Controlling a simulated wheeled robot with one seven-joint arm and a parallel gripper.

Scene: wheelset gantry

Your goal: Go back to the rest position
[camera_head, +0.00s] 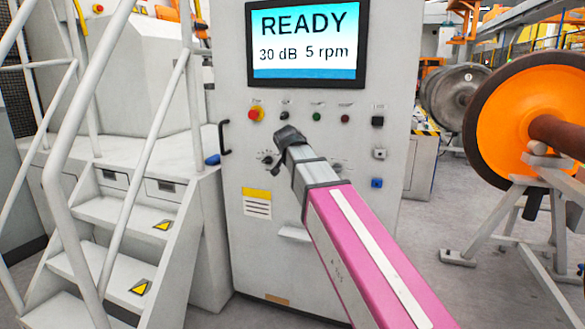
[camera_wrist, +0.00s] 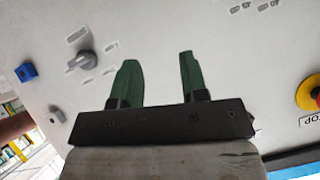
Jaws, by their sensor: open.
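My gripper (camera_wrist: 158,70) shows in the wrist view with its two green fingers apart and nothing between them. It is in front of the pale cabinet face (camera_wrist: 225,60), and I cannot tell how far off. A grey rotary knob (camera_wrist: 83,60) is left of the fingers, apart from them. In the head view my arm reaches from the lower right to the control cabinet (camera_head: 240,120); its dark end covers part of the panel, and the fingers are hidden there. The cabinet's screen (camera_head: 305,42) reads READY, 30 dB, 5 rpm.
A red emergency button (camera_head: 256,114) and several small buttons sit under the screen. A blue socket (camera_head: 377,183) is at the panel's lower right. White stairs with railings (camera_head: 115,215) stand left. An orange wheel (camera_head: 505,115) on a grey stand is right. Grey floor (camera_head: 430,220) lies between.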

